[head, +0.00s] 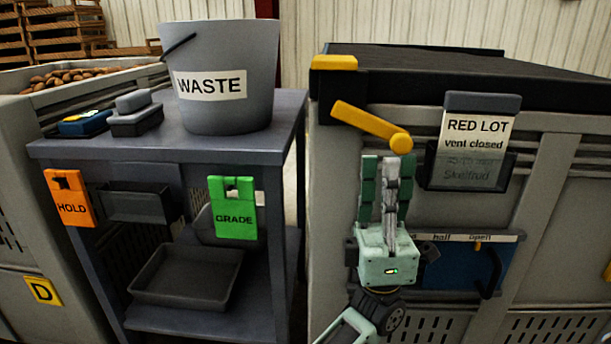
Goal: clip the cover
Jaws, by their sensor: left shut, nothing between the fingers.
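A dark cover (470,66) lies over the top of the large grey crate (336,200) on the right. A yellow-orange lever (365,121) on the crate's front slants down to the right and ends in a round knob. A yellow block (334,62) sits at the cover's front left corner, above the lever and apart from it. My left gripper (386,162) points upward in front of the crate, its fingertips just below the lever's knob end. It is shut and empty. I cannot tell whether it touches the lever. My right gripper is not in view.
A card reading RED LOT (474,133) sits in a dark holder right of my gripper. A blue sliding vent (465,267) with a handle is below. Left stands a grey table (120,147) with a WASTE bucket (222,110), HOLD tag (70,200) and GRADE tag (234,218).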

